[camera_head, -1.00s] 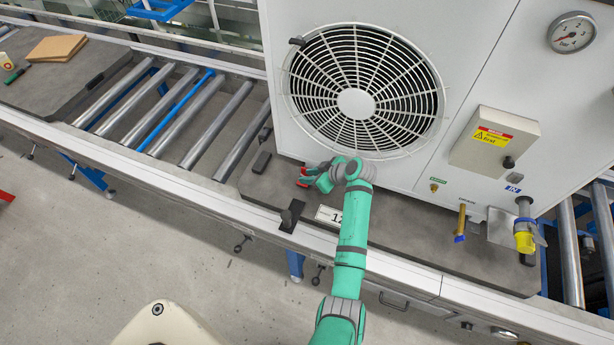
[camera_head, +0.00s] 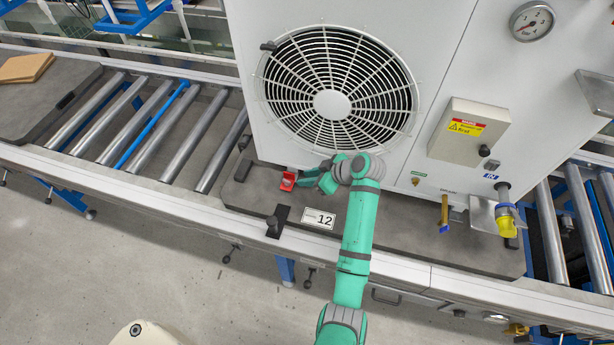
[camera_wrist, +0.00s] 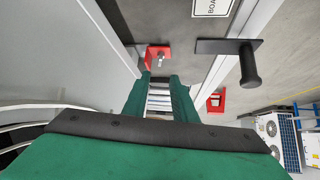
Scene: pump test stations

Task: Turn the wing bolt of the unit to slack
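The unit is a large white cabinet (camera_head: 235,30) with a round fan grille, standing on a dark carrier plate (camera_head: 375,228). A small red clamp block (camera_head: 288,181) sits at the unit's lower left edge. In the wrist view the red block (camera_wrist: 153,50) carries a small metal bolt (camera_wrist: 161,58), which looks like the wing bolt; its wing shape is too small to make out. My green gripper (camera_head: 311,181) is just right of the block, apart from it. In the wrist view my gripper (camera_wrist: 160,76) has its fingers apart with nothing between them, and the block lies beyond the fingertips.
A second red block (camera_wrist: 216,102) shows in the wrist view. A yellow valve connector (camera_head: 505,222) is at the right. Conveyor rollers (camera_head: 140,120) lie left.

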